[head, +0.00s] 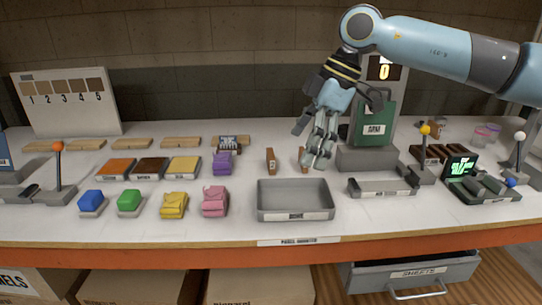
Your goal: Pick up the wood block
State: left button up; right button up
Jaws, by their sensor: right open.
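Two small brown wood blocks stand on the white table behind the grey tray. The left wood block (270,161) is upright and carries a pale mark. The right wood block (303,158) is partly hidden by my right gripper (318,162). My right gripper reaches down from the upper right and is open, its fingers just right of and in front of that block. I cannot tell whether they touch it. My left gripper is out of view.
The open grey tray (296,214) lies in front of the blocks. A green device (374,118) on a grey base is close behind right. Purple item (222,163), coloured blocks and several flat planks lie left. A lever (425,130) stands right.

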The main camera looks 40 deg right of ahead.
aim_at(270, 157)
jog(key=i+l, duration=0.75)
jog(key=l, duration=0.2)
